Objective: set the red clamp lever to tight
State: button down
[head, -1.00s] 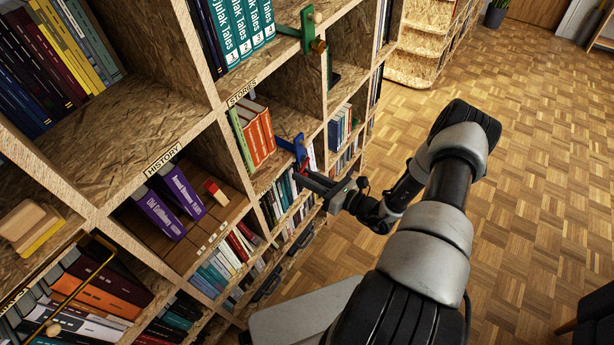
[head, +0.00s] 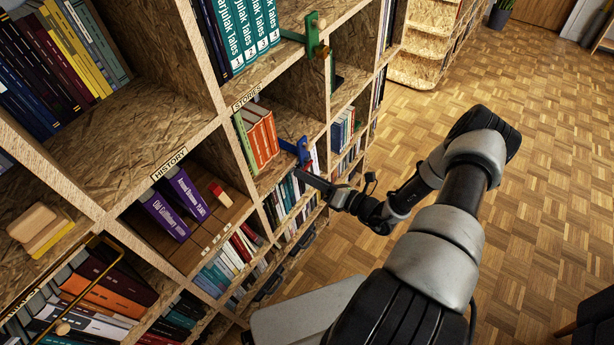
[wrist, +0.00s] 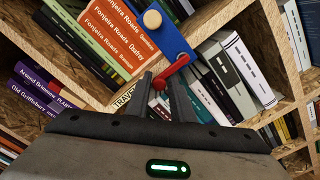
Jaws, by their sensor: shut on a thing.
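The red clamp lever (wrist: 174,70) is attached to a blue clamp body (wrist: 168,38) with a pale round wooden knob (wrist: 152,19). In the wrist view its red end lies between the tips of my gripper (wrist: 160,88), which is shut on it. The fingers partly hide the lever's end.
Orange books (wrist: 118,32) stand behind the clamp, and pale and dark books (wrist: 240,65) stand below it. A green clamp (head: 312,35) sits on a higher shelf. A brass bar handle (head: 95,275) is at lower left.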

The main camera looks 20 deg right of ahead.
jog(key=shift+w+r, duration=0.15)
jog(key=shift+r, duration=0.25)
jog(key=c, duration=1.7)
grip_release()
jog(key=shift+f, duration=0.1)
jog(key=p+v, duration=0.1)
jog(key=v, duration=1.6)
jog(key=shift+s+d, duration=0.15)
jog(key=shift+s, duration=0.15)
